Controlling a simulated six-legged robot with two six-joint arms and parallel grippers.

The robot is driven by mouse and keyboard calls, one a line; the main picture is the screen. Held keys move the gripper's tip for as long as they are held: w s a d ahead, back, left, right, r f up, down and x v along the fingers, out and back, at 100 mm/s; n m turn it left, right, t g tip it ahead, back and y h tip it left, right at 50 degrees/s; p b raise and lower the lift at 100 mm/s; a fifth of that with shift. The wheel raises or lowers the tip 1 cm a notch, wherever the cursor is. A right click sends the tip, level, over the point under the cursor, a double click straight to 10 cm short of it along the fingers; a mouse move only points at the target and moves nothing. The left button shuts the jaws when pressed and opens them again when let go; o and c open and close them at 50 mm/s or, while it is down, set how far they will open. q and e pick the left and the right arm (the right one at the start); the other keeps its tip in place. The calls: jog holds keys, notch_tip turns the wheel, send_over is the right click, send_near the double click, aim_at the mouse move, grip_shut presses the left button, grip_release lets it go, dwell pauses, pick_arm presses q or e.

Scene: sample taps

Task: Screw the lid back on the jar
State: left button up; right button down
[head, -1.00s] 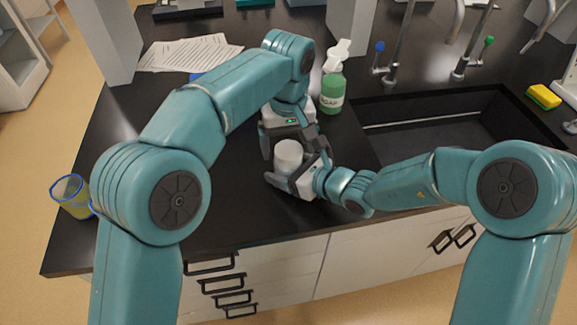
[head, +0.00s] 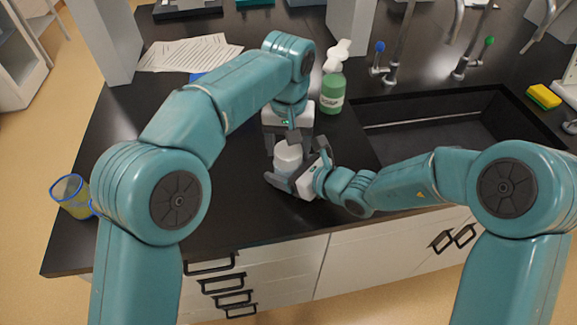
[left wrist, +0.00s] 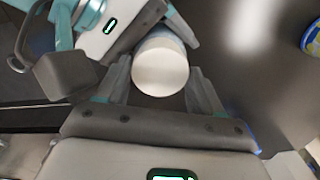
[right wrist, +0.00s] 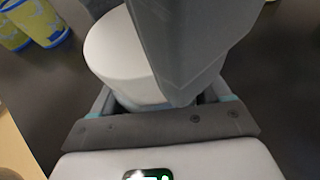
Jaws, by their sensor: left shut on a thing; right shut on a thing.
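The jar (right wrist: 136,103) stands on the black bench with its white lid (head: 287,155) on top; whether the threads are engaged cannot be seen. My left gripper (head: 286,149) points down from above, shut on the lid, with a finger on each side of it in the left wrist view (left wrist: 160,92). My right gripper (head: 297,180) comes in from the right, low down, shut around the jar's body. In the right wrist view the lid (right wrist: 118,50) is partly hidden behind a grey finger of my left gripper.
A green soap bottle (head: 332,92) with a white pump stands behind to the right. The sink (head: 440,125) opens on the right. A yellow, blue-rimmed beaker (head: 72,197) stands at the left edge. Papers (head: 185,53) lie at the back left. The bench front left of the jar is clear.

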pick_arm(q)
jog(key=o, duration=1.2)
jog(key=shift+c, duration=0.2)
jog(key=shift+d, duration=0.1)
jog(key=shift+r, duration=0.1)
notch_tip(320, 180, up, 4)
jog(key=shift+s+r, duration=0.1)
jog(key=shift+r, duration=0.1)
pick_arm(e)
jog(key=shift+f, duration=0.1)
pick_arm(q)
jog(key=shift+r+n, duration=1.6)
jog(key=shift+r, duration=0.1)
